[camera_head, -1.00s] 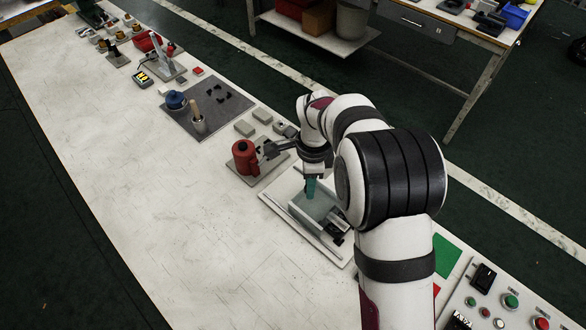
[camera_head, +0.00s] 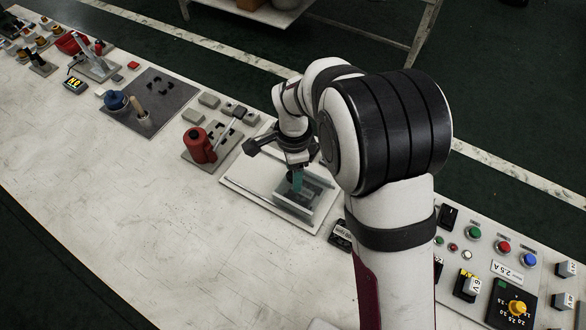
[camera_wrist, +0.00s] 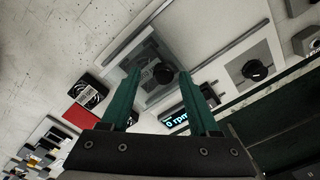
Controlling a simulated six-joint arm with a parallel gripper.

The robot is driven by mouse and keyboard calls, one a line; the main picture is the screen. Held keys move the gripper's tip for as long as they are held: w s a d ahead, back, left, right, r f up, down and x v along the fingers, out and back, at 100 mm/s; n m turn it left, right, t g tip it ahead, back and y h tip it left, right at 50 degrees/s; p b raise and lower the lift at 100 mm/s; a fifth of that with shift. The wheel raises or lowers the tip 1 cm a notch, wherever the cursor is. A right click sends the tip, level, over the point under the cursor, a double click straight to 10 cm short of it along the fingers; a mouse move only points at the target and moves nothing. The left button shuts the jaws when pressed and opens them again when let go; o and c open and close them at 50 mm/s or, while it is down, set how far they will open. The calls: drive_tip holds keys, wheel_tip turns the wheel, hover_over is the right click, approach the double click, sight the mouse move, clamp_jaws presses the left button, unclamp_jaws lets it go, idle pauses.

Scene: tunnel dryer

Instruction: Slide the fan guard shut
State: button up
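The fan guard (camera_head: 318,208) is a clear grey box cover near the right end of a white base plate (camera_head: 245,186) in the head view. My gripper (camera_head: 297,181) points down at the guard. The parts under the guard are dim, and my arm hides the area to the right.
A red canister (camera_head: 199,146) on a grey plate stands left of the base plate. A small display (camera_wrist: 177,121) reads "0 rpm". A control panel (camera_head: 505,268) with buttons is at right. The bench front (camera_head: 130,200) is clear.

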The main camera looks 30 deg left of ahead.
wheel_tip(320, 180, up, 16)
idle(0.4)
drive_tip(key=shift+f, duration=0.1)
drive_tip(key=s+d+r+n, duration=0.1)
drive_tip(key=s+d+r, duration=0.15)
drive_tip(key=d, duration=1.05)
drive_tip(key=s+d+f+n+y, duration=0.1)
drive_tip(key=s+d+f+n, duration=0.1)
drive_tip(key=s+d, duration=1.1)
drive_tip(key=shift+s+f+y, duration=0.4)
drive_tip(key=shift+s+f, duration=0.2)
drive_tip(key=shift+f, duration=0.3)
